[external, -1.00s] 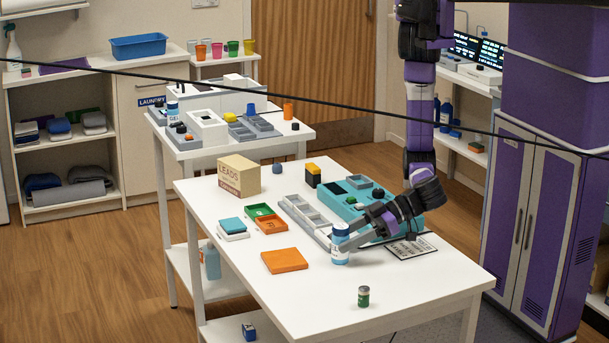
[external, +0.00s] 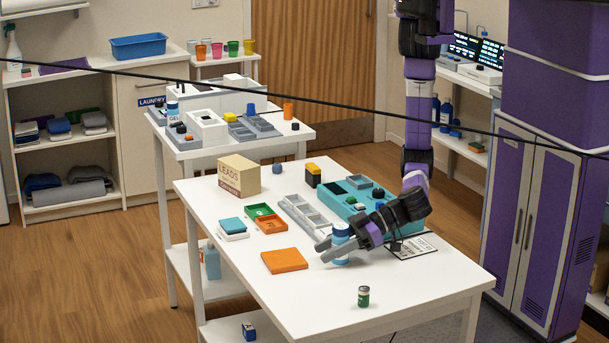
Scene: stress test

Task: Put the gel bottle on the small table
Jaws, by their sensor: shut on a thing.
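A white bottle with a blue cap and blue lower part (external: 341,232) stands upright on the near white table (external: 330,310); its label is not readable. My gripper (external: 327,249) comes from the right, low over the table, and is shut on this bottle, with its fingers reaching past it to the left. The fingers hide part of the bottle. A low white table with coloured cups (external: 246,60) stands by the back wall; I cannot tell which table is the small one.
Right behind my gripper are a teal case (external: 351,200) and a grey divided tray (external: 305,215). A printed sheet (external: 412,246) lies under my wrist. A small green can (external: 363,297) stands in front, and an orange pad (external: 284,260) lies left.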

